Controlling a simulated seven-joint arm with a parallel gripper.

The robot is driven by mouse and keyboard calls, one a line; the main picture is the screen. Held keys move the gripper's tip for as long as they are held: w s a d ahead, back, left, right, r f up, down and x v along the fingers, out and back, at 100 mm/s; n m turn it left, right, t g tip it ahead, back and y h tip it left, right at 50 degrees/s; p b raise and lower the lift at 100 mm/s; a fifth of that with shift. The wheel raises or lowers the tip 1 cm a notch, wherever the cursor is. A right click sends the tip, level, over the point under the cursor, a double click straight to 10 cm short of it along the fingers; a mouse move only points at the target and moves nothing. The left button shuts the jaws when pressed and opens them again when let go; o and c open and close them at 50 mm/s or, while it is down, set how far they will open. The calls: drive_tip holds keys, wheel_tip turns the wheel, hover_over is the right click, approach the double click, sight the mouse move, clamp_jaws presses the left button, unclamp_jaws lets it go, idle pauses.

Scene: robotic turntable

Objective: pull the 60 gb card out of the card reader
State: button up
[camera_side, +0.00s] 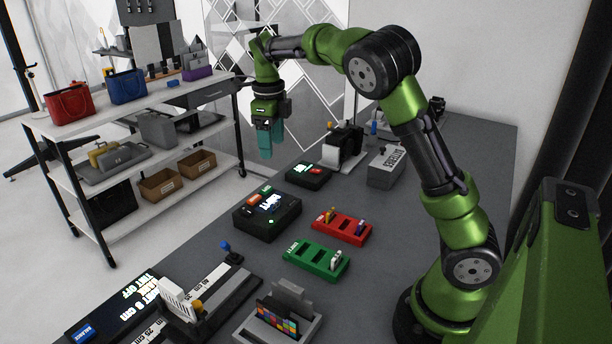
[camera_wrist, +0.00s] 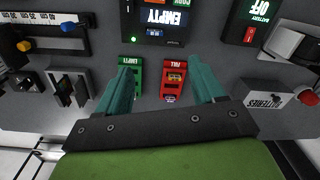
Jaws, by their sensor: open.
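My gripper (camera_side: 266,152) hangs high above the far left side of the table, teal fingers pointing down. In the wrist view my gripper (camera_wrist: 163,82) is open, with nothing between its fingers. A grey slotted device (camera_side: 302,329) stands at the near edge in the side view, holding a dark piece with coloured squares (camera_side: 279,316); it may be the card reader. A similar grey device shows at the left in the wrist view (camera_wrist: 64,88). No 60 GB label is readable, so I cannot tell which part is that card. My gripper is well away from this device.
A green rack (camera_side: 316,260) and a red rack (camera_side: 341,228) lie mid-table, beside a black box with a lit screen (camera_side: 267,215). A grey batteries box (camera_side: 385,168) stands farther back. A ruler slide device (camera_side: 205,305) stands at the near left. Shelves (camera_side: 145,155) stand beyond the table.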

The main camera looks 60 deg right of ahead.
sight(275, 202)
drive_tip(key=f+m, duration=0.1)
drive_tip(key=f, duration=0.4)
drive_tip(key=f+m, duration=0.1)
drive_tip(key=f, duration=0.4)
drive_tip(key=f+m, duration=0.1)
drive_tip(key=f, duration=0.5)
drive_tip(key=shift+s+a, duration=0.1)
drive_tip(key=shift+a, duration=0.2)
drive_tip(key=c, duration=1.1)
drive_tip(key=shift+r, duration=2.45)
drive_tip(key=shift+c, duration=0.5)
